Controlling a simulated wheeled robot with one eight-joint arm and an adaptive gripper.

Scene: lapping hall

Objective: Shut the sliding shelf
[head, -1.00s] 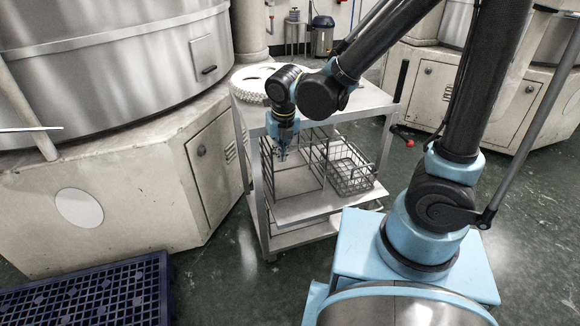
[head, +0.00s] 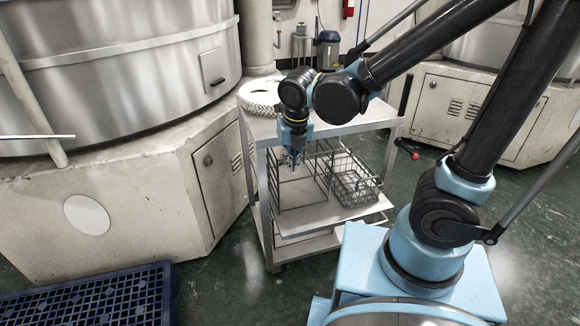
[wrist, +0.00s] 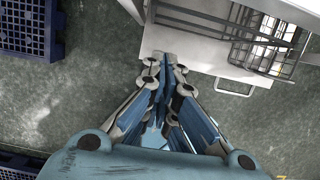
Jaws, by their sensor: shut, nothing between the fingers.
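The sliding shelf (head: 325,213) sits below the top of a metal cart (head: 346,122) and is pulled out, its front part beyond the cart's legs. It carries a dark wire rack (head: 297,190) and a wire basket (head: 357,184). In the wrist view the shelf (wrist: 195,47) shows as a pale plate with a bracket-like handle (wrist: 234,93) at its near edge. My gripper (head: 292,162) points down by the front left of the cart, and its fingers are together with nothing between them. In the wrist view the fingertips (wrist: 165,64) overlap the shelf's near left part; contact cannot be told.
A white ring-shaped part (head: 262,95) lies on the cart top. A large machine with a cabinet base (head: 120,205) stands close on the left. A blue pallet (head: 95,296) lies at front left. Green floor (head: 225,275) is open before the cart.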

